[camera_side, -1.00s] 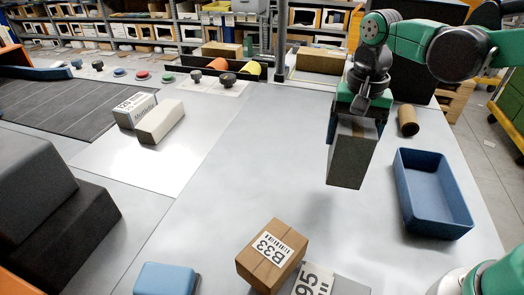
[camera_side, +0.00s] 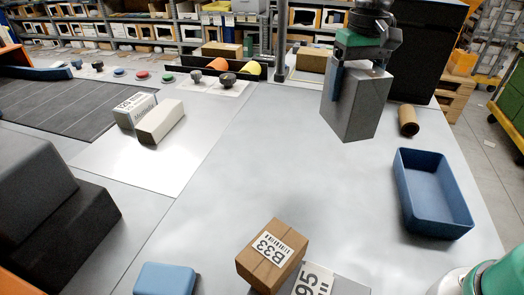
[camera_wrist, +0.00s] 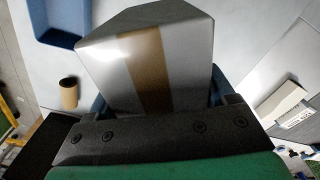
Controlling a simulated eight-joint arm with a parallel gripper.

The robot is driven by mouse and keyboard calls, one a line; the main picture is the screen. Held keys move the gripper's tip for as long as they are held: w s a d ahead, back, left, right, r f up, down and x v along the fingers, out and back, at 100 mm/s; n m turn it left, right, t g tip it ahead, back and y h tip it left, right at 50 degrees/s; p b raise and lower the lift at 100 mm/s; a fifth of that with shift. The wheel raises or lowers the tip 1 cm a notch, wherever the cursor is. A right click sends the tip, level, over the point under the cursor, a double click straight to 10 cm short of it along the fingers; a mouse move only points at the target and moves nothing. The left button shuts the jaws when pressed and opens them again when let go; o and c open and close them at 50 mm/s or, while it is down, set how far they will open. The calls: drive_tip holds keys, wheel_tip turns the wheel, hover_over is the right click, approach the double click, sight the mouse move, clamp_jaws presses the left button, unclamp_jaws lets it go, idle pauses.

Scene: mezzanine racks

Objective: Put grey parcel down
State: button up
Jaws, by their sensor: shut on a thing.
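The grey parcel (camera_side: 356,103) is a tall box held in the air above the far right part of the table. In the wrist view its top face (camera_wrist: 185,62) shows a brown tape strip and fills the space in front of the jaws. My gripper (camera_side: 350,75) is shut on the parcel, with one dark blue finger visible on its left side. The far finger is hidden in the side view. The parcel hangs upright, clear of the table (camera_side: 285,155).
A blue bin (camera_side: 436,222) and a brown cardboard tube (camera_side: 408,121) stand at the right. Two pale boxes (camera_side: 161,121) lie on a white sheet at left. The middle of the table is clear.

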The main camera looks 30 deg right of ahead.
drive_tip(key=n, duration=0.1)
drive_tip(key=f+n, duration=0.1)
drive_tip(key=w+f, duration=0.1)
drive_tip(key=shift+d+f+n, duration=0.25)
drive_tip(key=shift+d+n, duration=0.1)
drive_tip(key=shift+n, duration=0.05)
drive_tip(key=shift+w, duration=0.1)
drive_tip(key=w+d+f+m, duration=0.2)
drive_tip(key=w+d, duration=0.3)
drive_tip(key=d, duration=0.4)
drive_tip(key=w+d+f+m, duration=0.25)
drive_tip(key=w+d, duration=0.25)
drive_tip(key=d, duration=0.4)
drive_tip(key=shift+s+a+f, duration=0.1)
drive_tip(key=shift+f, duration=1.65)
drive_tip(key=shift+s+a+f, duration=0.1)
drive_tip(key=shift+f, duration=1.6)
drive_tip(key=shift+f, duration=0.55)
drive_tip(key=o, duration=1.4)
